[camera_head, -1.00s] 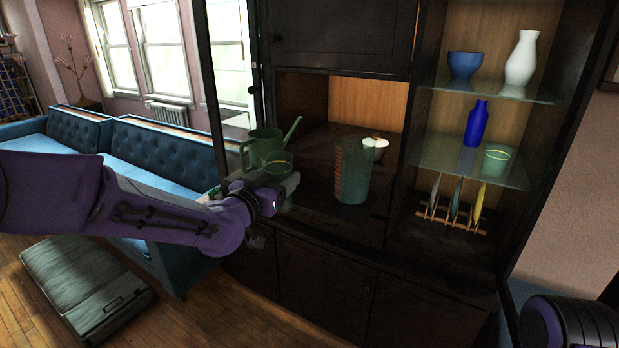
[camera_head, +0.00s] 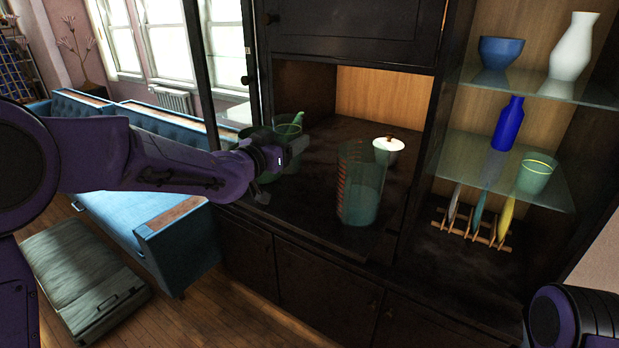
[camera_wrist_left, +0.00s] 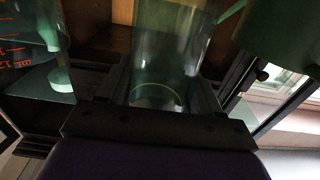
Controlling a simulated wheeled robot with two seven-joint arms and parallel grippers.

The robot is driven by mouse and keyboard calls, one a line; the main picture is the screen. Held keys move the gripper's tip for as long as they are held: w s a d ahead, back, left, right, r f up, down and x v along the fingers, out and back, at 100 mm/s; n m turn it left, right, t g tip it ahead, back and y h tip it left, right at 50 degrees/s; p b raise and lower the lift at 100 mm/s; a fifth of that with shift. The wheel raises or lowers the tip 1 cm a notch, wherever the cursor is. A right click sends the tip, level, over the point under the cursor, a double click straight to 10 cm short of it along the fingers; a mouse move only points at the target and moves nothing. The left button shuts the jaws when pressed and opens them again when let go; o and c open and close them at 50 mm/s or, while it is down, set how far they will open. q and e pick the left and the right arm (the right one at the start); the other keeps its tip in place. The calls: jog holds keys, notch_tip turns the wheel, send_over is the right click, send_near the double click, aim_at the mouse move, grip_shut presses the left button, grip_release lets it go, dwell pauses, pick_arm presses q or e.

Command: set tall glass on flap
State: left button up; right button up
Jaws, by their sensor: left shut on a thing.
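My left gripper (camera_head: 287,152) is shut on the tall glass, a clear green tumbler with a yellow ring. In the head view the glass (camera_head: 288,129) shows only above the gripper, which hides its lower part. In the left wrist view the glass (camera_wrist_left: 172,45) stands between the fingers. The flap (camera_head: 310,218) is the dark ledge at the front of the cabinet's open compartment. The gripper is over its left end; I cannot tell whether the glass touches it. My right gripper is out of view.
A measuring jug (camera_head: 360,190) with red marks stands right of the gripper. A white lidded bowl (camera_head: 388,151) sits behind it. A green watering can (camera_wrist_left: 285,35) is close beside the glass, mostly hidden in the head view. The ledge between gripper and jug is clear.

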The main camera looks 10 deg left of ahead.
pick_arm(q)
jog(key=f, duration=0.3)
jog(key=f+p, duration=0.1)
jog(key=f, duration=0.4)
jog(key=shift+s+d+f, duration=0.25)
jog(key=shift+f, duration=0.15)
jog(key=shift+w+f, duration=0.1)
jog(key=shift+f, duration=0.05)
jog(key=shift+s+a, duration=0.15)
jog(key=shift+s, duration=0.05)
jog(key=o, duration=1.2)
jog(key=shift+f, duration=0.15)
